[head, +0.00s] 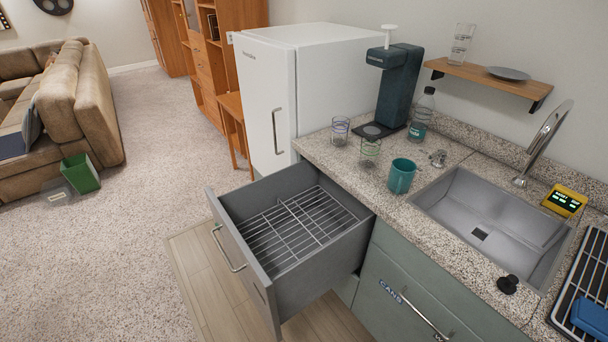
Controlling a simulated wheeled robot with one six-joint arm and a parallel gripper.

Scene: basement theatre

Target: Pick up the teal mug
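The teal mug (401,177) stands upright on the speckled countertop (388,207), just left of the sink. Its handle points to the right, toward the sink. Its open top faces up. My gripper is not in view.
A drawer with a wire rack (297,227) is pulled open below the counter. A white fridge (290,85) stands further left.

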